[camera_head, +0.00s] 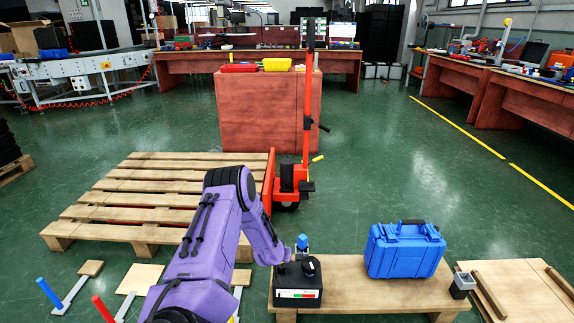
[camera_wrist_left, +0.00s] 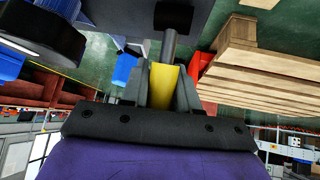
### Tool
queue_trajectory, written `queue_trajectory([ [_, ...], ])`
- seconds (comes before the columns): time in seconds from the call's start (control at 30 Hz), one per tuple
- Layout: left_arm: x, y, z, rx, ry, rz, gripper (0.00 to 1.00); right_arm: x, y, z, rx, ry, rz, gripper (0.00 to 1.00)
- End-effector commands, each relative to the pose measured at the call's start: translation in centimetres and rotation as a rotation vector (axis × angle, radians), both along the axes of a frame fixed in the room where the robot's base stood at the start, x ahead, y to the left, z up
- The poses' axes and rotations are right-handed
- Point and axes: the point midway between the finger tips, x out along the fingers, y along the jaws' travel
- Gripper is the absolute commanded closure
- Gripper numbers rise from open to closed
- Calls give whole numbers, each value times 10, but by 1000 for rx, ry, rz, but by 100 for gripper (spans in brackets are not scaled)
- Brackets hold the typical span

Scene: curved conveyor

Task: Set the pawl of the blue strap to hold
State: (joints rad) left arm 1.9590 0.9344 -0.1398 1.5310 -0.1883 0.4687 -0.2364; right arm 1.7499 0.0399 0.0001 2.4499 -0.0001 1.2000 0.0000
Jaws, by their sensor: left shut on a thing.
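My left gripper (camera_wrist_left: 160,92) is shut on a yellow grip (camera_wrist_left: 163,85) at the end of a grey rod, which runs to a dark body at the top of the left wrist view. In the head view a black box (camera_head: 297,298) with a white, red and green label stands on the low wooden bench. A black round part and a blue-topped part (camera_head: 302,242) show at the box's top. My left wrist (camera_head: 272,250) is beside the box; its fingers and the yellow grip are hidden there. I cannot make out a strap or the pawl's setting. My right gripper is not seen.
A blue case (camera_head: 404,250) stands on the bench (camera_head: 360,288), right of the box. A small dark holder (camera_head: 461,285) is at the bench's right end. A pallet (camera_head: 130,195) and a red pallet jack (camera_head: 307,110) are behind. Blue (camera_head: 49,291) and red (camera_head: 103,308) handles stand at lower left.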

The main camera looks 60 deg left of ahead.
Motion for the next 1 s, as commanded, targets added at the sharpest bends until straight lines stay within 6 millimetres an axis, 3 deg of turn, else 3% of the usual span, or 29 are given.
queue_trajectory([
  [0.2,0,-1,-1,-2,3,-1,100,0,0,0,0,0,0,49],
  [0.23,0,-1,-1,-1,3,-2,64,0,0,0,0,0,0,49],
  [0.3,0,-1,-1,0,2,-2,49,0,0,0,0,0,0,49],
  [0.63,-1,-3,6,0,0,-2,49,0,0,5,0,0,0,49],
  [1.0,-41,-36,71,-2,1,-4,49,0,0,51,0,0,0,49],
])
